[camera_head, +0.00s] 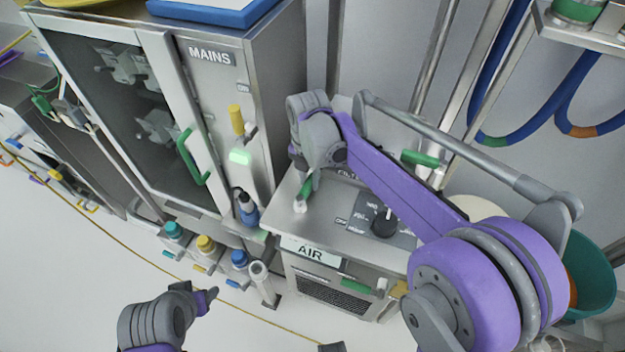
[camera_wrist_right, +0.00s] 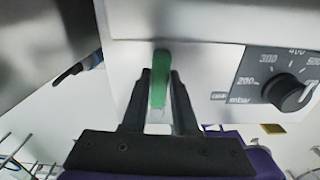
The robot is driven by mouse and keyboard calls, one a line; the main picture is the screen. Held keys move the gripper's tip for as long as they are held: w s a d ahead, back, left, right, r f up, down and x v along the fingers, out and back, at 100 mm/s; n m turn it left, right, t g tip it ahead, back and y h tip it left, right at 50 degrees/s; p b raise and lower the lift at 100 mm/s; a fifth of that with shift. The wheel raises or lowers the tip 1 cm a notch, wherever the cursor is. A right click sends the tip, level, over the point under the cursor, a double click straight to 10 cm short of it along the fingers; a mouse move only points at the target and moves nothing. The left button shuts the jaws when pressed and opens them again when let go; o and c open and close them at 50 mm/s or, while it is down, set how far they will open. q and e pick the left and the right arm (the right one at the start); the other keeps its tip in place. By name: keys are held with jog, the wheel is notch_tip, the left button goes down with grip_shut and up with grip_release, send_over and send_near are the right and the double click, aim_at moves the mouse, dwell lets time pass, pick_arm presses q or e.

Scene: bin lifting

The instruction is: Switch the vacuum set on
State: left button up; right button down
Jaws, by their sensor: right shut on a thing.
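The vacuum set (camera_head: 325,225) is a grey metal box with a black dial (camera_head: 385,223) on a dark scale panel. The dial also shows in the right wrist view (camera_wrist_right: 289,93), on a scale marked in mbar. A green lever (camera_wrist_right: 161,70) stands upright on the box's front, left of the dial; its lower part shows in the head view (camera_head: 300,205). My right gripper (camera_wrist_right: 161,85) has one finger on each side of the lever and is shut on it. My left gripper (camera_head: 208,297) hangs at the lower left, away from the box; its jaws are unclear.
A steel cabinet with a glass door, labelled MAINS (camera_head: 210,56), stands left of the box. A unit labelled AIR (camera_head: 311,252) shows below the box. A metal rail (camera_head: 450,145) runs behind my right arm. Pale floor lies open at the lower left.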

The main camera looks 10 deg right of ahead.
aim_at(307, 181)
jog(key=shift+w+a+n, duration=0.15)
jog(key=shift+n, duration=0.25)
jog(key=c, duration=0.7)
grip_release()
jog(key=shift+a, duration=0.1)
notch_tip(307, 181, up, 11)
jog(key=shift+f+p, duration=0.1)
jog(key=shift+p, duration=0.25)
